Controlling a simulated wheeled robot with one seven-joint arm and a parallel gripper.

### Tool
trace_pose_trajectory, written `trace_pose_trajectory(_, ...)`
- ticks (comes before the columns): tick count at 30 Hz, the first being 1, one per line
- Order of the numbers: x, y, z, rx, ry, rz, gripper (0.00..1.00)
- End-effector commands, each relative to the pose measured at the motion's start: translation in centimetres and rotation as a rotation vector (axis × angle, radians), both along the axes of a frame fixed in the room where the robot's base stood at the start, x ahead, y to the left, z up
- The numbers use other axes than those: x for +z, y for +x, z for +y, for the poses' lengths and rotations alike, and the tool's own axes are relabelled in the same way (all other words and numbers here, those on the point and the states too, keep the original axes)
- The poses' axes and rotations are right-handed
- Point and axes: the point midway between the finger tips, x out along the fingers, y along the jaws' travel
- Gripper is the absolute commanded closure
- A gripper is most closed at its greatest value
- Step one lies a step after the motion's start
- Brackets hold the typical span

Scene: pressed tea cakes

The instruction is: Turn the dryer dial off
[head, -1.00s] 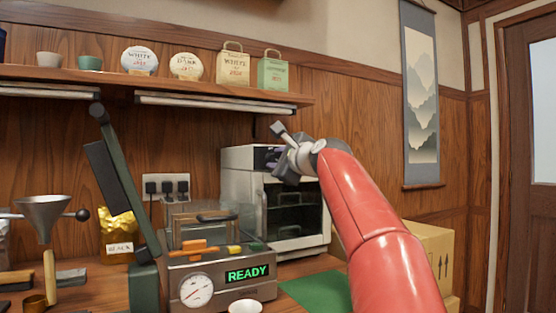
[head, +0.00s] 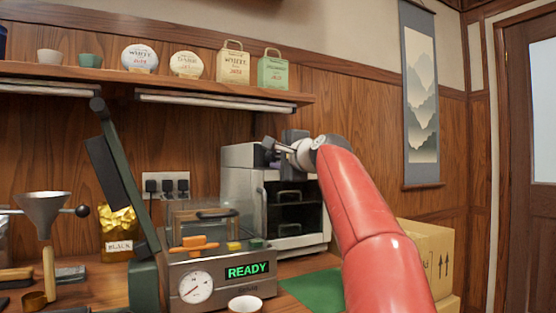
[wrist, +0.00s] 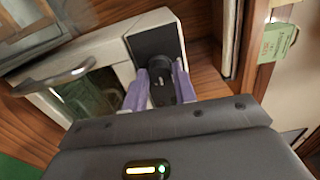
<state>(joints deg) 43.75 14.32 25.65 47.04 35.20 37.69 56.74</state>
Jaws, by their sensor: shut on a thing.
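The dryer (head: 242,170) is a white box with a glass door and a bar handle, at the back of the counter. In the wrist view its dark control panel (wrist: 155,42) shows at the top middle, with the black dial (wrist: 161,88) in front of it. My gripper (wrist: 160,76) has its two purple fingers on either side of the dial, shut on it. In the head view my gripper (head: 289,148) is at the dryer's upper right front, and my wrist hides the dial there. The dial's pointer and markings cannot be read.
A press with a gauge and a green READY display (head: 248,271) stands in front and left of the dryer. A white cup (head: 245,304) is near it. A green mat (head: 315,291) lies right, with cardboard boxes (head: 424,250) beyond. A shelf (head: 200,88) hangs above.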

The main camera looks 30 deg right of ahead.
Motion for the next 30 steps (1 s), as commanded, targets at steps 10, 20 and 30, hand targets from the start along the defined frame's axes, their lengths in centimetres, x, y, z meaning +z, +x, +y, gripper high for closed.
trace_pose_trajectory(10,-0.18,0.04,0.06,0.001,-0.330,-0.009,0.95)
trace_pose_trajectory(20,-0.22,0.07,0.02,0.002,-0.643,-0.019,0.95)
trace_pose_trajectory(30,-0.21,0.05,0.03,0.002,-0.967,-0.030,0.95)
